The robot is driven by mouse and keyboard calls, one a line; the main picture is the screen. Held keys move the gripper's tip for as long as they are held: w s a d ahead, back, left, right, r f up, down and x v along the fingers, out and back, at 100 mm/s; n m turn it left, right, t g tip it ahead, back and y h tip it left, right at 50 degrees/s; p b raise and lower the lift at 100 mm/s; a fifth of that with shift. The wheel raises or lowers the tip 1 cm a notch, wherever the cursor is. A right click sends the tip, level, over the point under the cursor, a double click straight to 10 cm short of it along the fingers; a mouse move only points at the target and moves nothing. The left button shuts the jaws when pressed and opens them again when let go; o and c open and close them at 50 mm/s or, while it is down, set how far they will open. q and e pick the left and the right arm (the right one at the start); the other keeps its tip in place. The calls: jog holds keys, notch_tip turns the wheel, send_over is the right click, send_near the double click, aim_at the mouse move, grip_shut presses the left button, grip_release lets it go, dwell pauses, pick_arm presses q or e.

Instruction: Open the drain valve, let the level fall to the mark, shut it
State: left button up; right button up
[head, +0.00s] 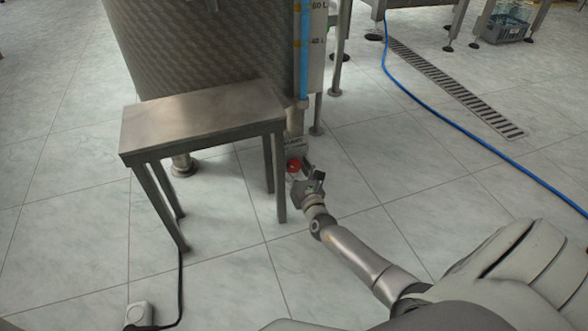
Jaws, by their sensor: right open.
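A large steel tank (210,50) stands at the top of the head view. A sight tube (304,55) with blue liquid runs down its right side, beside a scale with litre marks (318,42). The blue fills the visible part of the tube, and its top is out of view. A red valve handle (293,166) sits low under the tank, just right of the stool. My right gripper (303,177) is open right at the red handle. Whether it touches the handle I cannot tell. My left gripper is not in view.
A steel stool (205,115) stands in front of the tank, its right legs close to my right gripper. A blue hose (450,130) and a floor drain grate (455,88) lie at the right. A black cable with a white plug box (139,315) lies at lower left.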

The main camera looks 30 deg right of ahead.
jog(key=shift+c, duration=0.3)
jog(key=c, duration=1)
jog(key=m+b, duration=0.2)
jog(key=shift+f+m, duration=0.1)
jog(key=shift+m, duration=0.2)
jog(key=shift+a+m, duration=0.1)
jog(key=shift+m, duration=1.1)
jog(key=o, duration=1.1)
jog(key=shift+c, duration=0.2)
jog(key=v, duration=1.2)
